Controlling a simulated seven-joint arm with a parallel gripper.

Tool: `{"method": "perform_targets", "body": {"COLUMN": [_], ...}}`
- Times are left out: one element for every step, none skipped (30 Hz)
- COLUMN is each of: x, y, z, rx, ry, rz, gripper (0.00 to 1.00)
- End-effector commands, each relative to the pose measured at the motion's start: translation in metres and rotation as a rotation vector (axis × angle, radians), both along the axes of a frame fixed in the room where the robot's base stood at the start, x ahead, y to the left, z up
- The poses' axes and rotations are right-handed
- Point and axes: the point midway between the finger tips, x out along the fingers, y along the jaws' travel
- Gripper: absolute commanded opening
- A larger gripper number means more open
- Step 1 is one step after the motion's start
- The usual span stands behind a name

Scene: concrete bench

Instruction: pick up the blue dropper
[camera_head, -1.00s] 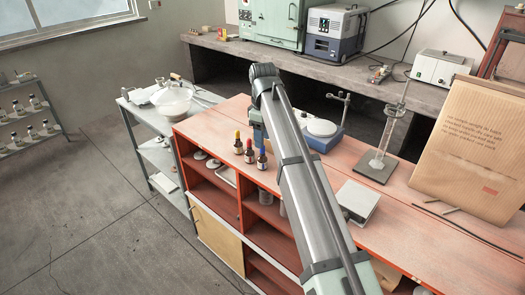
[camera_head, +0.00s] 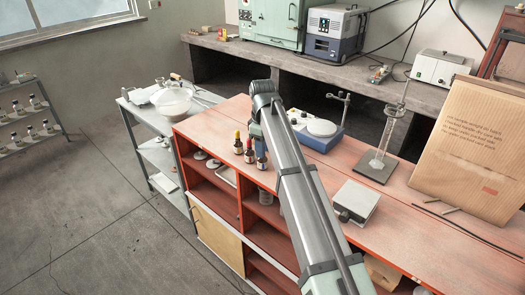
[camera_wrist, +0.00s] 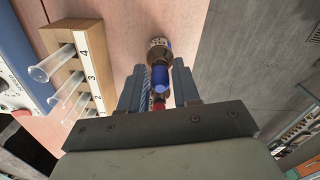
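The blue dropper is a small dark bottle with a pale label and a blue bulb; it is the rightmost of three in the head view (camera_head: 262,161), standing at the red bench's left edge. In the wrist view the blue dropper (camera_wrist: 160,50) shows between and just beyond my gripper's fingertips (camera_wrist: 160,72). The fingers are apart on either side of its blue bulb, with no clear contact. A red-topped dropper (camera_head: 250,152) and a yellow-topped dropper (camera_head: 238,144) stand to its left. The red top (camera_wrist: 158,104) also shows between the fingers in the wrist view.
A wooden rack (camera_wrist: 66,68) with glass tubes stands left of my gripper in the wrist view, near a blue device (camera_wrist: 22,50).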

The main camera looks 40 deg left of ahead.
Motion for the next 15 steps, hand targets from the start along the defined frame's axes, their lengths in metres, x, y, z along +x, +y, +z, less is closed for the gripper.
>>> {"method": "perform_targets", "body": {"x": [0.0000, 0.0000, 0.0000, 0.0000, 0.0000, 0.0000, 0.0000, 0.0000, 0.0000, 0.0000, 0.0000, 0.0000, 0.0000, 0.0000, 0.0001], "y": [0.0000, 0.0000, 0.0000, 0.0000, 0.0000, 0.0000, -0.0001, -0.0001, -0.0001, -0.0001, 0.0000, 0.0000, 0.0000, 0.0000, 0.0001], "z": [0.0001, 0.0001, 0.0001, 0.0002, 0.0002, 0.0002, 0.0002, 0.0002, 0.0002, 0.0002, 0.0002, 0.0002, 0.0003, 0.0007, 0.0019], "rx": [0.000, 0.000, 0.000, 0.000, 0.000, 0.000, 0.000, 0.000, 0.000, 0.000, 0.000, 0.000, 0.000, 0.000, 0.000], "ry": [0.000, 0.000, 0.000, 0.000, 0.000, 0.000, 0.000, 0.000, 0.000, 0.000, 0.000, 0.000, 0.000, 0.000, 0.000], "rz": [0.000, 0.000, 0.000, 0.000, 0.000, 0.000, 0.000, 0.000, 0.000, 0.000, 0.000, 0.000, 0.000, 0.000, 0.000], "gripper": [0.26, 0.23, 0.20, 0.17, 0.14, 0.11, 0.10, 0.10, 0.10, 0.10, 0.10, 0.10, 0.10, 0.10, 0.10]}}
